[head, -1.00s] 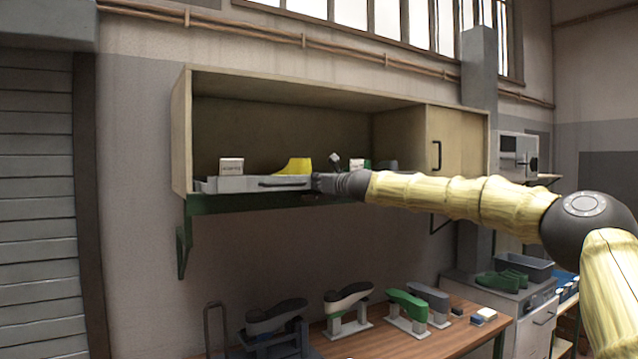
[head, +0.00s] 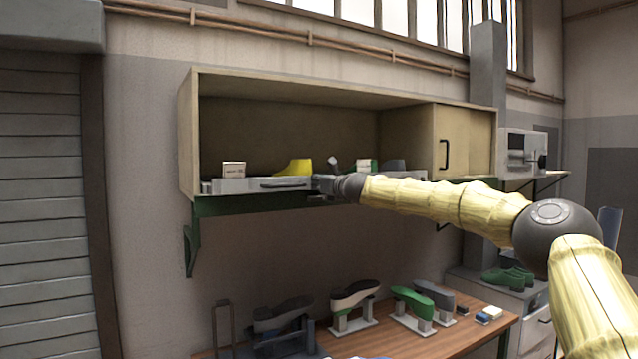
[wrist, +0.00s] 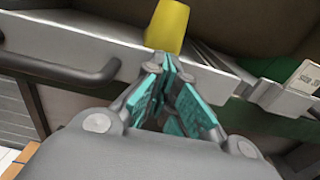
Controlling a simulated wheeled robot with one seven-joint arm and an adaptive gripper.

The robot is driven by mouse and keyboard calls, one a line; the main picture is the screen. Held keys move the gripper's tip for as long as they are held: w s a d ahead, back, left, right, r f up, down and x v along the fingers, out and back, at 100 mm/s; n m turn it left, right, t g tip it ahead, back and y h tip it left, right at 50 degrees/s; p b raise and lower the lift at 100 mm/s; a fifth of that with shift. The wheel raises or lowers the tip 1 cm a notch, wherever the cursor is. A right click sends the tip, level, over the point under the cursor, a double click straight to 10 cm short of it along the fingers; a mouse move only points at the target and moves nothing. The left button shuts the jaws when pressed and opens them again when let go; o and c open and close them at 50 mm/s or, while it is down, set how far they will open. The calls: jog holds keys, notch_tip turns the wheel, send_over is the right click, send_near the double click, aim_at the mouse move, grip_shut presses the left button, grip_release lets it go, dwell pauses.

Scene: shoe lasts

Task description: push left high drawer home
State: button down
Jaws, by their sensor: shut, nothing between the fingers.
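The left high drawer (head: 232,187) is a grey tray front with a dark bar handle (head: 283,184), low in the open wall cabinet (head: 290,80). Its front and handle also show in the wrist view (wrist: 60,50). My gripper (head: 316,184) is at the right end of the drawer front, right of the handle. In the wrist view its teal fingertips (wrist: 172,90) are together with nothing between them, close against the front. I cannot tell whether they touch it. A yellow shoe last (head: 296,167) stands just behind the front. How far the drawer sticks out is hard to tell.
A small white box (head: 234,169) sits at the left of the cabinet. A sliding door (head: 465,142) covers its right end. Below, a wooden bench (head: 395,342) holds several shoe lasts on stands. The wall between cabinet and bench is clear.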

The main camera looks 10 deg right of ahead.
jog(key=shift+w+r, duration=0.1)
jog(key=p+x, duration=0.3)
jog(key=p, duration=0.1)
jog(key=shift+w+a, duration=0.1)
jog(key=shift+w, duration=0.2)
jog(key=shift+s+f+b, duration=0.2)
jog(key=shift+f+b, duration=0.05)
jog(key=shift+b, duration=0.35)
jog(key=b+v, duration=0.4)
jog(key=v, duration=0.1)
jog(key=b, duration=0.5)
send_near(313, 182)
jog(key=v, duration=0.3)
jog(key=shift+w+r, duration=0.1)
jog(key=shift+r, duration=0.05)
